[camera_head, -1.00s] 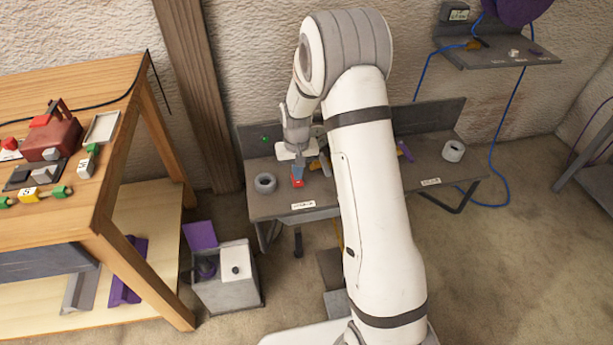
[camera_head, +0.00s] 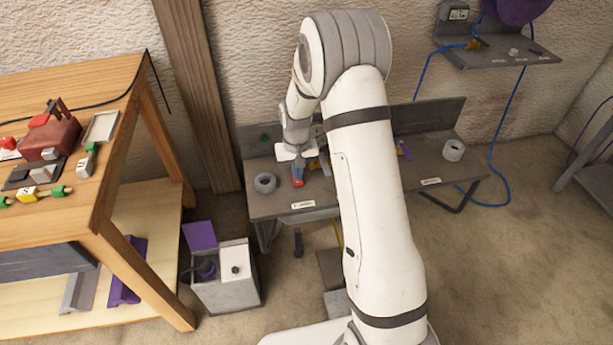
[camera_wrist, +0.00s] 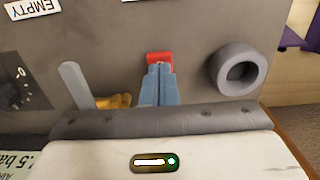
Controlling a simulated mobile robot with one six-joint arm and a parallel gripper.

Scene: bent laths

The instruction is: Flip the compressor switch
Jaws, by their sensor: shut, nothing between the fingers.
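The red switch (camera_head: 298,183) sits on the front part of the grey workbench (camera_head: 345,200). In the wrist view it shows as a red block (camera_wrist: 159,57) just beyond my fingertips. My gripper (camera_head: 297,178) reaches down over the bench with its blue fingers together and nothing between them. In the wrist view the tips of my gripper (camera_wrist: 160,68) overlap the near part of the red switch. They appear to be at or touching it; I cannot tell contact for sure. The fingers hide part of the switch, so its on or off position is unclear.
A grey lever (camera_wrist: 75,85) with a brass fitting (camera_wrist: 114,101) stands close left of my fingers in the wrist view. A grey ring (camera_wrist: 238,67) lies to the right. A bin (camera_head: 228,280) and a wooden table (camera_head: 110,200) stand at left.

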